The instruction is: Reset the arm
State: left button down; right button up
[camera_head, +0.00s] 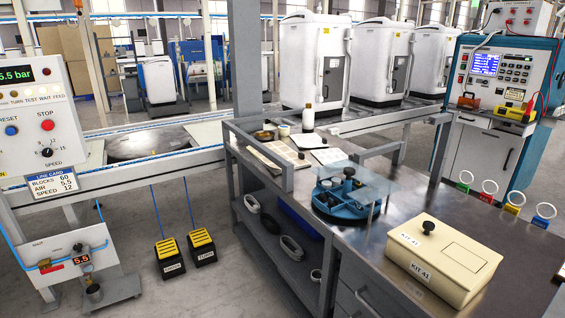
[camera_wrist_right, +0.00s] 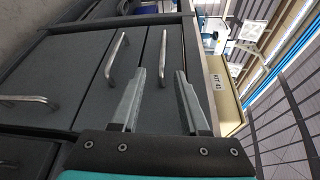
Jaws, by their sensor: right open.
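My right gripper (camera_wrist_right: 160,73) shows in the right wrist view, with its two grey fingers apart and nothing between them. It is in front of the grey drawer fronts (camera_wrist_right: 85,75) of a bench, which appear turned on their side. Neither arm shows in the head view, and my left gripper is not in view.
The box also shows in the right wrist view (camera_wrist_right: 228,108). A control panel (camera_head: 40,130) and yellow-black pedals (camera_head: 201,247) are at left.

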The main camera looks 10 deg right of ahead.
jog(key=s+a+f+n+g+p, duration=0.1)
jog(key=s+f+n+g+p, duration=0.25)
jog(key=f+n, duration=0.3)
jog(key=s+f+n+g+p, duration=0.25)
jog(key=f+n+g, duration=0.2)
jog(key=f, duration=0.35)
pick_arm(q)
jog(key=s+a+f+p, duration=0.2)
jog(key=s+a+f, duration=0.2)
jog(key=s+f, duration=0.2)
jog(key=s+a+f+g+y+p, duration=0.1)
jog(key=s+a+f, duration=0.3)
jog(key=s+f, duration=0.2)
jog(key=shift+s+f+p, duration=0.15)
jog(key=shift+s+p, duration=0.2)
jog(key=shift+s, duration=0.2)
pick_arm(e)
jog(key=s+a+f+n+g, duration=0.2)
jog(key=s+f+n+g, duration=0.1)
jog(key=s, duration=0.4)
jog(key=s+a+f+n+g, duration=0.3)
jog(key=s+f+n, duration=0.2)
jog(key=s+n, duration=0.3)
jog(key=shift+s+f+g+h, duration=0.2)
jog(key=shift+g+h, duration=0.1)
jog(key=shift+g, duration=0.1)
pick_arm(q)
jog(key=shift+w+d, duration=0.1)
pick_arm(e)
jog(key=shift+s, duration=0.1)
